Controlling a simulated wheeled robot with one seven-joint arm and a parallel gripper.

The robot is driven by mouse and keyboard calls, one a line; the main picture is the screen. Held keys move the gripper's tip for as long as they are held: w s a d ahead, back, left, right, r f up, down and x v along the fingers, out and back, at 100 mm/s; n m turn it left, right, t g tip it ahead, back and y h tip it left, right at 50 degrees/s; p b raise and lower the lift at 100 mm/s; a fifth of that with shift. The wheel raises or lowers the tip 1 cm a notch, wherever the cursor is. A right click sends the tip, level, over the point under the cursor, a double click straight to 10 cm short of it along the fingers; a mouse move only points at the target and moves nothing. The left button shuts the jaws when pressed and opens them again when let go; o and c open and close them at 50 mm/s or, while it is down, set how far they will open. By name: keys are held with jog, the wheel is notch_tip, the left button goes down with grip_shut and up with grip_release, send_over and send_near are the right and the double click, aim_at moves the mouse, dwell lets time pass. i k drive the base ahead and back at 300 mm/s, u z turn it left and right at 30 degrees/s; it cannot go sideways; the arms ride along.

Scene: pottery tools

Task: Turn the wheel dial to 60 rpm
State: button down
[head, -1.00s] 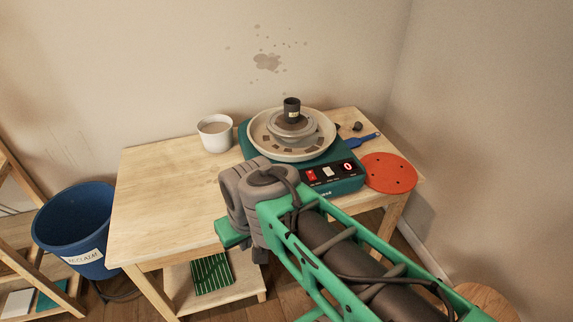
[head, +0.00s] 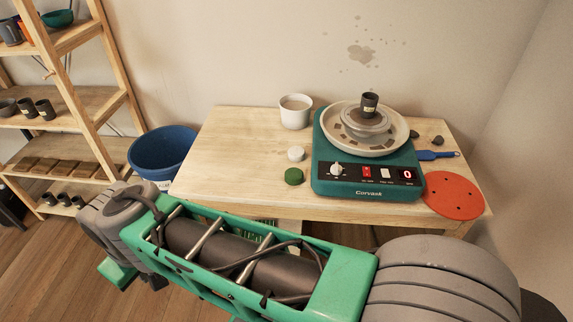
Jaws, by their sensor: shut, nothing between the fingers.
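The pottery wheel (head: 325,150) is a teal box on the wooden table, with a pale splash pan (head: 398,137) on top. Its white dial (head: 337,169) is at the left of the black front panel, with nothing touching it. A dark labelled cup (head: 370,103) stands on the wheel head. My arm crosses the lower picture in front of the table; my gripper is out of view.
On the table (head: 240,150) are a white cup (head: 295,111), a white round piece (head: 296,154) and a green one (head: 294,176) left of the wheel. A red disc (head: 453,195) and blue tool (head: 437,155) lie right. A blue bucket (head: 163,150) and shelves (head: 75,120) stand left.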

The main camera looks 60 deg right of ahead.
aim_at(335, 170)
jog(key=u, duration=0.15)
jog(key=i, duration=0.25)
jog(key=z, duration=2.85)
jog(key=k, duration=0.65)
jog(key=u, duration=0.1)
jog(key=i, duration=1.1)
jog(key=z, duration=0.25)
